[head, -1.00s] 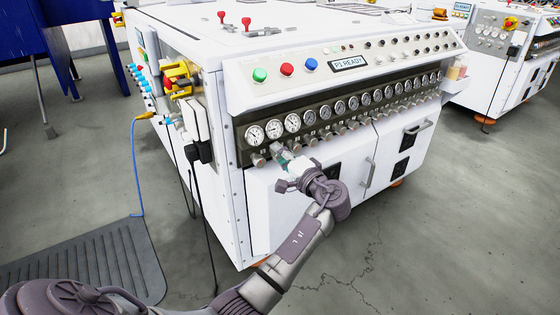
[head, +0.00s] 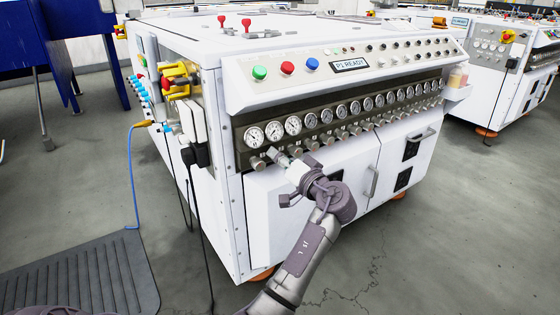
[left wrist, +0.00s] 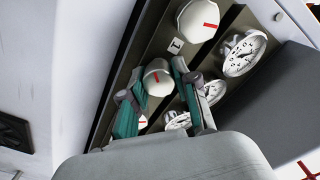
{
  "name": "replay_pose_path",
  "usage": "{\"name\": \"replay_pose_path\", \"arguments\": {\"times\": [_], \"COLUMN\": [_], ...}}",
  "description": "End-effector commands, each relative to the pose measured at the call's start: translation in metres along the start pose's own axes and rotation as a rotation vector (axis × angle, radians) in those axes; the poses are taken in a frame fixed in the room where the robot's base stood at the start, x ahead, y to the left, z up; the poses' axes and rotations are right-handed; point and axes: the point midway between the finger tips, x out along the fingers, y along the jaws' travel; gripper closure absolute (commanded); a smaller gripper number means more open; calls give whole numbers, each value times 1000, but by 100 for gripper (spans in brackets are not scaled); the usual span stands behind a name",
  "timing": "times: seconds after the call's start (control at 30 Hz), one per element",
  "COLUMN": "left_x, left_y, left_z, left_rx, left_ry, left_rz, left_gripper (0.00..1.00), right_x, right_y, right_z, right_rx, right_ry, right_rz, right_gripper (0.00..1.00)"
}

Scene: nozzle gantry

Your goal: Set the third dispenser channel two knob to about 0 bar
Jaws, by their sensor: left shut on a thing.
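A row of ribbed grey-white knobs with red marks runs under a row of round gauges on the white cabinet. In the left wrist view the second knob from the end (left wrist: 158,78) sits between the teal fingers of my left gripper (left wrist: 160,96), which is shut on it. Its red mark shows. The end knob (left wrist: 197,20) is free beside it, with a label "1" near it. In the head view my left gripper (head: 281,159) reaches the row near its left end and hides the held knob. The gauge (head: 273,130) above shows a needle too small to read. My right gripper is out of view.
The cabinet (head: 258,220) has a "P1 READY" display (head: 350,65) and green, red and blue buttons above the gauges. Neighbouring knobs stand close to the gripper. A blue cable (head: 133,185) and a dark mat (head: 80,278) lie at the left. Another cabinet (head: 490,90) stands at the right.

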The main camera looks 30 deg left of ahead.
Motion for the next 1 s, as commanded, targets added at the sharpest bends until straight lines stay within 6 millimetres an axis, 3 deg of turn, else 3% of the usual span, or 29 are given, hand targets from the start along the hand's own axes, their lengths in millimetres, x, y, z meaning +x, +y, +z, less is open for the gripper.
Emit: {"name": "replay_pose_path", "arguments": {"times": [0.37, 0.4, 0.47, 0.77, 1.0], "left_x": [-1, -1, -1, -1, -31], "left_y": [2, 2, 2, 1, 2], "left_z": [2, 2, 2, 1, 1], "left_rx": [-4, -3, -4, -4, -4], "left_ry": [-6, -6, -6, -2, -2], "left_rz": [4, 3, 4, 2, 6], "left_gripper": [100, 69, 59, 59, 59], "right_x": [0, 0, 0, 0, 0], "right_y": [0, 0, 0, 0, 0], "right_z": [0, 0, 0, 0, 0], "right_rx": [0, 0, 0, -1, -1], "right_ry": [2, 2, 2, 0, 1], "right_rz": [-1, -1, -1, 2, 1], "right_gripper": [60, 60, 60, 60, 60]}}
